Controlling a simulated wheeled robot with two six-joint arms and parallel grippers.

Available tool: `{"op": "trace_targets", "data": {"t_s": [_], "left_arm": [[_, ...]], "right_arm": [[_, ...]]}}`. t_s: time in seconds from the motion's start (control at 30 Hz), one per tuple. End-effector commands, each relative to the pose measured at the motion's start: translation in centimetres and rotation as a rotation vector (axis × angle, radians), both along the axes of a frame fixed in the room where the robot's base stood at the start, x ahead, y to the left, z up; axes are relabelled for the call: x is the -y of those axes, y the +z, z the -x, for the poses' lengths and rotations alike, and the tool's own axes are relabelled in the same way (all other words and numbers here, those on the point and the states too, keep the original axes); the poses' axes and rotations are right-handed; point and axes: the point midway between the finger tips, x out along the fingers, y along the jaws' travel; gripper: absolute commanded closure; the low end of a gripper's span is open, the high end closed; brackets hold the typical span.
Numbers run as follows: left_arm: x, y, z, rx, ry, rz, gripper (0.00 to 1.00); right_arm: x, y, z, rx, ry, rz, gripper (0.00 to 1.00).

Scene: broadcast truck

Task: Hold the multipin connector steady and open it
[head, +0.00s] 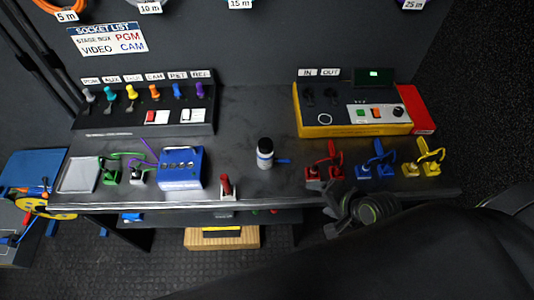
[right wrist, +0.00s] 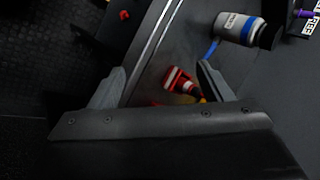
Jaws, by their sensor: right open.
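Three latched connectors stand in a row at the right of the bench: a red one (head: 318,173), a blue one (head: 372,168) and a yellow one (head: 425,163). I cannot tell which is the multipin connector. My right gripper (head: 338,200) is at the bench's front edge, just in front of the red connector. In the right wrist view the gripper (right wrist: 160,69) is open, its fingers spread apart. A red part (right wrist: 180,80) shows beyond and between them, towards the right finger, not gripped. My left gripper is not in view.
A white bottle (head: 265,153) with a blue tag stands mid-bench. A red-handled switch (head: 226,187) sits at the front edge. A blue box (head: 181,168) and green and white connectors (head: 125,170) are at the left. A yellow and red control panel (head: 352,118) stands behind.

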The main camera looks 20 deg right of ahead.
Motion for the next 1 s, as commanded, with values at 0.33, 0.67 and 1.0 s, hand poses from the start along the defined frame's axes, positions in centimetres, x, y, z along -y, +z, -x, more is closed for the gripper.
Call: {"op": "trace_targets", "data": {"t_s": [0.33, 0.67, 1.0], "left_arm": [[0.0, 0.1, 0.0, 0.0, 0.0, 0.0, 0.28], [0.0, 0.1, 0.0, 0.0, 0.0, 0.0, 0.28], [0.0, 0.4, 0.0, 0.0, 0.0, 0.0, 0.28]], "right_arm": [[-2.3, 3.5, -4.3, -0.056, -0.526, -0.746, 0.28], [-2.2, 5.3, -7.0, -0.198, -0.86, -1.283, 0.28], [-3.9, 4.2, -10.5, -0.223, -0.9, -1.353, 0.28]]}}
